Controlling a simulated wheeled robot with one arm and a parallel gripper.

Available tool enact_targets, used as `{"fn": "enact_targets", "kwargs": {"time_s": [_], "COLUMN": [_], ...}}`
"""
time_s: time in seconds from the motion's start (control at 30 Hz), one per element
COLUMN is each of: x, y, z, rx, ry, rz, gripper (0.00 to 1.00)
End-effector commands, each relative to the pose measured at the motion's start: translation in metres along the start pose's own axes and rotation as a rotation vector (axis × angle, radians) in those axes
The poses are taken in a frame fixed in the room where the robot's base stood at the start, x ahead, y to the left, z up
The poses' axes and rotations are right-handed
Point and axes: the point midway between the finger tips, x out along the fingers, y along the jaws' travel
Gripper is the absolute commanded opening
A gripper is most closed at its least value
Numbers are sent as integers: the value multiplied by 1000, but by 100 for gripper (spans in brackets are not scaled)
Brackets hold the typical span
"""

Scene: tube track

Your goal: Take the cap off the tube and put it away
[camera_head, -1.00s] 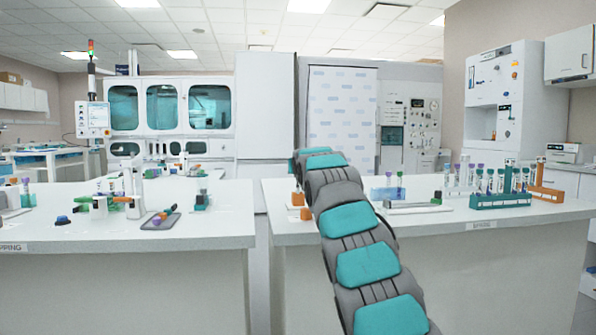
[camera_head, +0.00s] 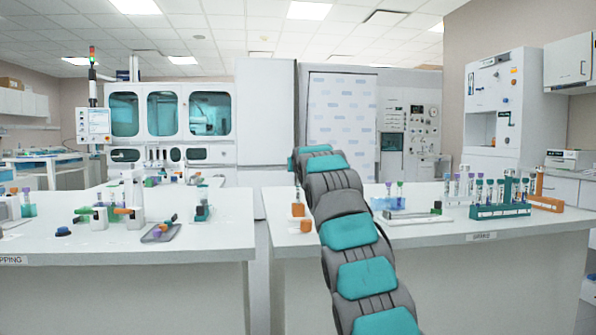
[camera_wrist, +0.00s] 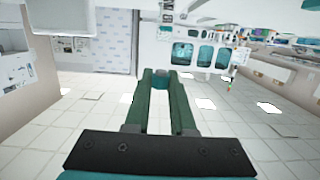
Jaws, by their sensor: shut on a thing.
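In the head view my arm hides most of the gripper. Several capped tubes stand in a teal rack (camera_head: 500,211) on the right table. One tube stands in a small teal holder (camera_head: 202,213) on the left table. I cannot tell which tube the task means. A grey tray (camera_head: 160,233) with purple and orange pieces lies on the left table.
The left table (camera_head: 200,254) and right table (camera_head: 450,240) are separated by a gap. A blue rack (camera_head: 388,203) and an orange rack (camera_head: 546,203) stand on the right table. A white stand (camera_head: 133,198) and a dark blue round piece (camera_head: 63,231) are on the left table.

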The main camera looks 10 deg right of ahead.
Motion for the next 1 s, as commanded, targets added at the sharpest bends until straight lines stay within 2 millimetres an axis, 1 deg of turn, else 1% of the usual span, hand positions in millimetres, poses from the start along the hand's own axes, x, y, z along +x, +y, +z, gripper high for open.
{"fn": "enact_targets", "kwargs": {"time_s": [0.07, 0.1, 0.27, 0.57, 0.87, 1.0], "x": [0, -3, -14, -39, -78, -99], "y": [0, 2, 1, 1, 1, 1], "z": [-4, 0, 2, 3, 6, 4], "rx": [1, 0, -1, -1, -1, 0], "ry": [-2, -3, -2, -3, -5, -2], "rz": [1, 3, 2, 2, 4, 3], "gripper": [0, 0, 0, 0, 0, 0]}}
